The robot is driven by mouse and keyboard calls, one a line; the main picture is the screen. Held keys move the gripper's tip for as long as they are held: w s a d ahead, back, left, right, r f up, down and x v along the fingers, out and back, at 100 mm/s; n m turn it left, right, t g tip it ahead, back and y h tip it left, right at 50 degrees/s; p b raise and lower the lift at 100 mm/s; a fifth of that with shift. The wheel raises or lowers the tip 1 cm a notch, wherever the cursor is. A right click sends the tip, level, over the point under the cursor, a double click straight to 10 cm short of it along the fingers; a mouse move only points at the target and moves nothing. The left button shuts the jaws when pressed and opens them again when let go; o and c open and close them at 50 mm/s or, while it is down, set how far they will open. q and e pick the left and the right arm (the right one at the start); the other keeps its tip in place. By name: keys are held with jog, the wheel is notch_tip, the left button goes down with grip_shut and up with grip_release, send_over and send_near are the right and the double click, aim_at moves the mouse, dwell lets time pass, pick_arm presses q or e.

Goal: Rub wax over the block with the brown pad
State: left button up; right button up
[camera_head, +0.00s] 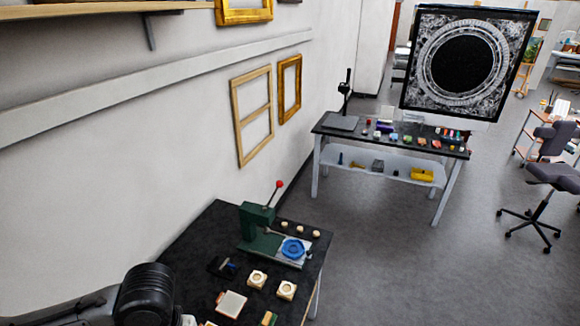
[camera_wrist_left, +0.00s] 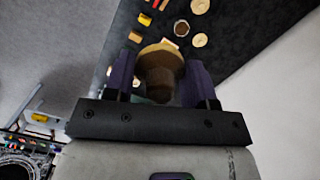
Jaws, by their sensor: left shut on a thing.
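My left gripper (camera_wrist_left: 160,72) is shut on a brown pad (camera_wrist_left: 160,60), a tan rounded piece with a darker brown part, seen between its two dark fingers in the left wrist view. The gripper and the pad are outside the head view, where only part of my left arm shows at the lower left. On the dark table (camera_head: 190,245) lie a pale flat block (camera_head: 231,304) with a reddish edge and two cream square pieces (camera_head: 257,279) with round centres. I cannot tell which is the task's block. My right gripper is not in view.
A green press (camera_head: 257,222) with a red-knobbed lever and a blue round piece (camera_head: 292,249) stands at the table's back. A dark tool (camera_head: 222,266) lies left of it. The wall borders the table's left. A second table (camera_head: 400,135) holds several small coloured items.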

pick_arm(q)
jog(key=shift+s+r+p, duration=0.7)
jog(key=shift+r, duration=0.25)
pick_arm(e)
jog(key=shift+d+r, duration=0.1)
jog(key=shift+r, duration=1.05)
